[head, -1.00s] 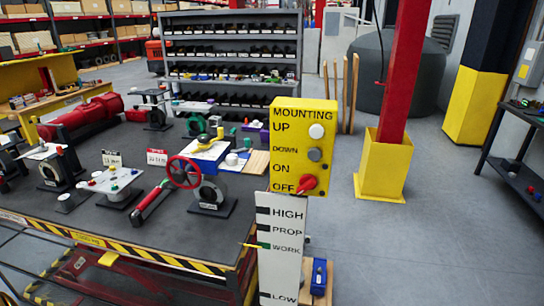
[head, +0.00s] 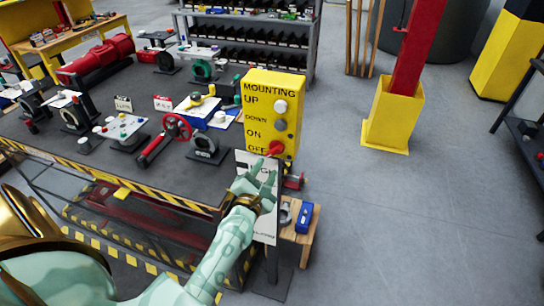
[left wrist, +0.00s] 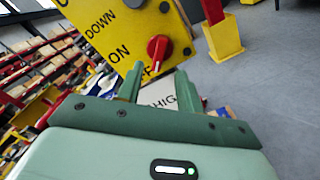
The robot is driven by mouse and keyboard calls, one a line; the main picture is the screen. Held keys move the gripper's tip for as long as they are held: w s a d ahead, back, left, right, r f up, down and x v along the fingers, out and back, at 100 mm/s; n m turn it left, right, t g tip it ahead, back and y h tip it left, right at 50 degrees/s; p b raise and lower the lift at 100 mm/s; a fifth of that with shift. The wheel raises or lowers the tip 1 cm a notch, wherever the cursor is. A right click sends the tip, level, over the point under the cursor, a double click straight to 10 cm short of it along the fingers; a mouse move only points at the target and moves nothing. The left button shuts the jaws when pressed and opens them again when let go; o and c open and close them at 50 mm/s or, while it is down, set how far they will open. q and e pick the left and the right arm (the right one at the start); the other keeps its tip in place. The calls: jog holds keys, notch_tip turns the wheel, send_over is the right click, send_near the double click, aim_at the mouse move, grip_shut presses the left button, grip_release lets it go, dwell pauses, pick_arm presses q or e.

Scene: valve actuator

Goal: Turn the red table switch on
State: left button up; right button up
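The red switch (head: 273,148) is a rotary knob on the front of a yellow control box (head: 256,91). Its handle points down and left, towards the OFF label, with ON printed above. The knob also shows in the left wrist view (left wrist: 158,48), ahead of the fingers. My left gripper (head: 262,165) is just below the knob in the head view. Its two fingers (left wrist: 160,86) are spread, with nothing between them; they look apart from the knob. My right gripper is not in view.
A white label board (head: 266,226) stands below the box, behind my left gripper. The dark workbench (head: 80,155) at left holds valves, including one with a red handwheel (head: 177,127). A red post in a yellow base (head: 392,120) stands at right. The floor there is clear.

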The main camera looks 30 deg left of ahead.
aim_at(273, 154)
pick_arm(q)
jog(key=b+x, duration=0.1)
jog(key=x, duration=0.5)
jog(key=shift+w, duration=0.2)
grip_shut()
